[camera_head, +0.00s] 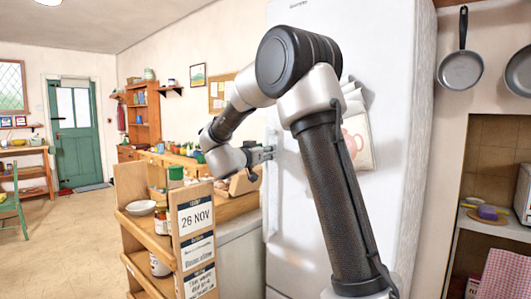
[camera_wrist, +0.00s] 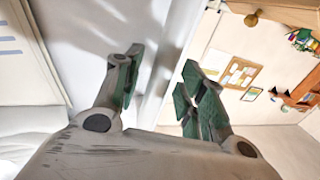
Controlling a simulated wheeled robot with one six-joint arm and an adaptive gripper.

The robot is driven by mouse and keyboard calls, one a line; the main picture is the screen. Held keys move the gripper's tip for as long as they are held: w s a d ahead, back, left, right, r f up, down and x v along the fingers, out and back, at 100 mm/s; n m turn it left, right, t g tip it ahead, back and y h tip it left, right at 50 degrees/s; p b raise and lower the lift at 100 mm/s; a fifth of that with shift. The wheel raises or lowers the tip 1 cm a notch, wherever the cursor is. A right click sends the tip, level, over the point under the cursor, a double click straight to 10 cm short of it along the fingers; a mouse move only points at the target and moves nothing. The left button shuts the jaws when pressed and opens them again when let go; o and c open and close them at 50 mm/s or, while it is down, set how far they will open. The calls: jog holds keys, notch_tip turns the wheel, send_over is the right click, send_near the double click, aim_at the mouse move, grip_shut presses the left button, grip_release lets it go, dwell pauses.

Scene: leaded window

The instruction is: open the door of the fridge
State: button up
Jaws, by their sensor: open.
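The tall white fridge (camera_head: 375,55) stands in the middle right of the head view, its door flush in its frame, looking shut. A pale vertical handle (camera_head: 271,205) runs along the door's left edge. My gripper (camera_head: 268,154) is open at the upper part of this handle. In the wrist view my gripper (camera_wrist: 160,78) shows two green-padded fingers spread apart, with a pale vertical strip, which looks like the handle or door edge, behind the gap. I cannot tell whether the fingers touch it. My arm hides part of the door.
A wooden shelf unit (camera_head: 140,240) with date signs, jars and a bowl (camera_head: 140,207) stands close left of the fridge, beside a counter. Pans (camera_head: 461,70) hang on the right above a niche. Open floor (camera_head: 60,240) lies at the left, towards a green door (camera_head: 78,150).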

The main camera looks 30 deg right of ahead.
jog(key=shift+w+d, duration=0.2)
jog(key=shift+d, duration=0.15)
grip_shut()
jog(key=shift+s+a, duration=0.1)
